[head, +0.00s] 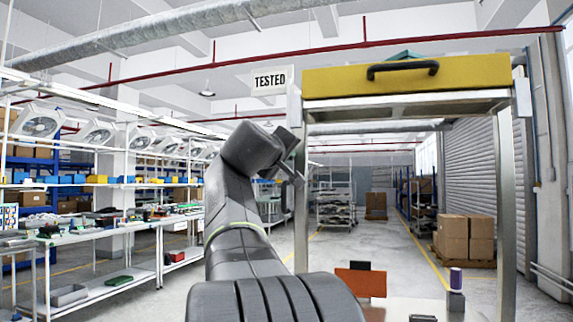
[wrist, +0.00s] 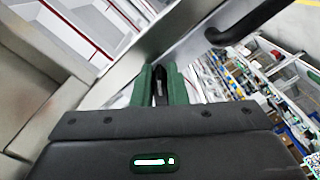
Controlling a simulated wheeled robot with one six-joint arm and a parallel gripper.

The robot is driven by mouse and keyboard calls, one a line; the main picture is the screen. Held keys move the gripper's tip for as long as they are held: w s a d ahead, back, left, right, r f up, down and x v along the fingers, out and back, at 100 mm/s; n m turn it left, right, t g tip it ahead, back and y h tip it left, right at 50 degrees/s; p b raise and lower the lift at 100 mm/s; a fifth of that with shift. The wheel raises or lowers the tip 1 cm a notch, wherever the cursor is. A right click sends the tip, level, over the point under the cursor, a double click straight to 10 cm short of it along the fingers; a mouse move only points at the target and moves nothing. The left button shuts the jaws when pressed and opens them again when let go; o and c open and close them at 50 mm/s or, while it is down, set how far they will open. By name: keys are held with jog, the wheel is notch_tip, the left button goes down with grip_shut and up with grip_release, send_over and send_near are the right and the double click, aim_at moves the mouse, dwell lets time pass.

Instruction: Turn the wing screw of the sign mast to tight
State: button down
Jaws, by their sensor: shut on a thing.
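The sign mast (head: 294,92) is a pale upright at the left post of the metal frame, with a white sign reading TESTED (head: 270,81) at its top. In the wrist view, my gripper (wrist: 161,76) has its two green fingers closed around a narrow black piece, the wing screw (wrist: 159,88). The fingers hide its sides, and its turn angle cannot be read. In the head view, my arm reaches up to the left post, and the gripper's end and the screw are mostly hidden there.
A yellow panel (head: 405,76) with a black handle (head: 403,69) spans the frame's top, right of my gripper. An orange block (head: 361,281) and a purple-topped item (head: 455,279) are low in front. Benches and shelves line the left; cardboard boxes (head: 466,238) stand at right.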

jog(key=m+b, duration=0.1)
jog(key=m, duration=0.2)
jog(key=m+b, duration=0.1)
jog(key=m, duration=0.1)
jog(key=shift+w+a+f+m+b, duration=0.15)
jog(key=shift+f+m+b, duration=0.15)
jog(key=shift+f, duration=0.1)
jog(key=m+b, duration=0.1)
jog(key=m, duration=0.3)
jog(key=shift+a+m+b, duration=0.15)
jog(key=shift+m+b, duration=0.15)
jog(key=shift+b, duration=0.05)
jog(key=c, duration=1.4)
grip_release()
jog(key=shift+c, duration=0.2)
jog(key=shift+r, duration=0.15)
jog(key=b+v, duration=0.1)
jog(key=v, duration=1.3)
